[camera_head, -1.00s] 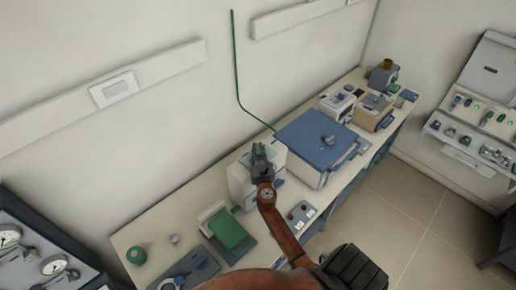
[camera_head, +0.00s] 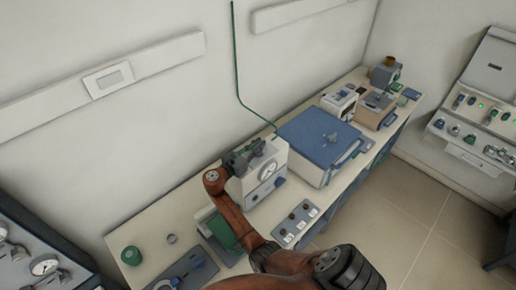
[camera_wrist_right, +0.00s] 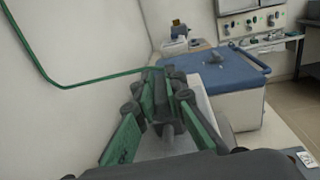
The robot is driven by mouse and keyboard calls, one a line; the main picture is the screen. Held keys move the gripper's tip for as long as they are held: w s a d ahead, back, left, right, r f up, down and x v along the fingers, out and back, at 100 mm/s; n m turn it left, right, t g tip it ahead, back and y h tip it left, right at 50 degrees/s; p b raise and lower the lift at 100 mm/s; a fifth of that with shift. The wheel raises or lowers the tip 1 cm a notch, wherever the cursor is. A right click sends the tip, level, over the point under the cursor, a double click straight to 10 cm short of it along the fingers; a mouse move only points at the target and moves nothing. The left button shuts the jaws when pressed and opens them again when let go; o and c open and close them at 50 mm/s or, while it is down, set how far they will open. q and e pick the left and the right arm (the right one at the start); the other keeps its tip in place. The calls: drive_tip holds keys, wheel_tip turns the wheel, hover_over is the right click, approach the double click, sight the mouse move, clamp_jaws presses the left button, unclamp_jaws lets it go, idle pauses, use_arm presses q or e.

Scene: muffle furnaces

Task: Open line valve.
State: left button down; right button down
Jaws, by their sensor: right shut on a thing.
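My right gripper (camera_head: 258,150) reaches over the top back of a white box with a round dial (camera_head: 267,172). In the right wrist view the gripper (camera_wrist_right: 160,80) has its jaws closed together around something small, mostly hidden by the fingers. The green line (camera_head: 237,70) comes down the wall and runs to the back of the bench near the gripper. In the wrist view this line (camera_wrist_right: 95,80) ends behind the fingertips, so the held thing appears to be the line valve. Its handle angle cannot be told. My left gripper is not in view.
A blue-topped furnace (camera_head: 318,138) stands just right of the white box. A switch panel (camera_head: 297,222) lies in front. A green-topped item (camera_head: 222,232) and a green roll (camera_head: 131,256) sit to the left. Smaller instruments (camera_head: 375,108) stand farther back.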

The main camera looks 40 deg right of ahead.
drive_tip(key=shift+m+g+b, duration=0.35)
drive_tip(key=shift+m+g, duration=0.15)
drive_tip(key=shift+g, duration=0.3)
drive_tip(key=c, duration=2)
unclamp_jaws()
drive_tip(key=a, duration=1.2)
drive_tip(key=shift+s, duration=0.4)
